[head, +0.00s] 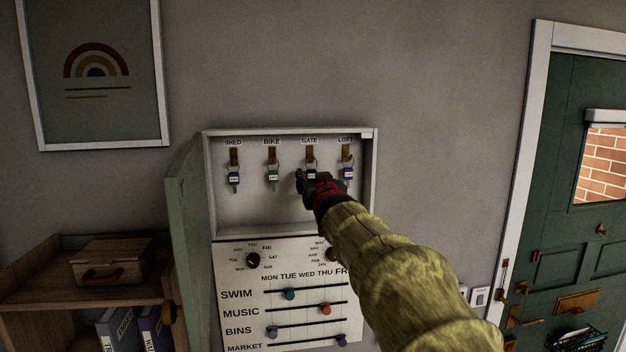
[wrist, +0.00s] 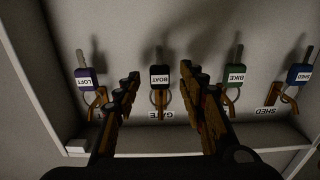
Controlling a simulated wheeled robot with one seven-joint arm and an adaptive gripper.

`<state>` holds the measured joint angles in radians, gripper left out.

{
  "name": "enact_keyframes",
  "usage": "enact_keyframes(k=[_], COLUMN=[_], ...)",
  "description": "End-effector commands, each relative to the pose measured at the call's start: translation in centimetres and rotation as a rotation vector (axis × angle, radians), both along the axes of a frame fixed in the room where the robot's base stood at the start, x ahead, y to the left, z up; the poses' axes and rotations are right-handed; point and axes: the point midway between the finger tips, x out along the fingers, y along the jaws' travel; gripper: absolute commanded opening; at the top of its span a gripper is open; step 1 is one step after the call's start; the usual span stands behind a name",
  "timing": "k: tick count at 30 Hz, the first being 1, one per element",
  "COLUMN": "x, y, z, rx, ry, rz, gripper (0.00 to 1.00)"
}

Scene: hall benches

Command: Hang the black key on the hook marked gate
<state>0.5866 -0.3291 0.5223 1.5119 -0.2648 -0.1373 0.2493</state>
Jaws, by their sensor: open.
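The black key (wrist: 160,78), with a tag reading BOAT, is at the hook (wrist: 162,98) marked GATE. Its ring appears to be around that hook, as with the other keys. In the wrist view, which is upside down, my gripper (wrist: 159,74) is open, with one finger on each side of the black key and gaps showing on both sides. In the head view, my gripper (head: 308,178) is in front of the GATE hook (head: 310,154) and hides most of the key below it.
The open cabinet (head: 375,180) also holds a blue key (head: 234,177) on SHED, a green key (head: 273,176) on BIKE and a purple key (head: 347,175) on LOFT. Its green door (head: 187,220) stands open at the left. A slider board (head: 240,302) is below.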

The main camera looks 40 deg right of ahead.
Motion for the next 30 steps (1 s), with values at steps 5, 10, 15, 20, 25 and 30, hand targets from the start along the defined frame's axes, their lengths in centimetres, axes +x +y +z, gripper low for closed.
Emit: enact_keyframes(k=[5,10,15,20,25,30], x=[-2.1,-5.0,-7.7,-9.3,-9.9,-9.9], y=[1.3,3.1,4.7,5.7,6.1,6.1], z=[0.2,0.1,0.1,0.1,-0.1,0.0], rx=[-0.001,-0.002,-0.002,-0.001,0.000,0.000], ry=[-0.002,-0.003,-0.001,0.000,0.000,0.000], rz=[0.000,-0.001,-0.001,-0.001,0.000,0.000], gripper=[0.41,0.41,0.41,0.41,0.41,0.41])
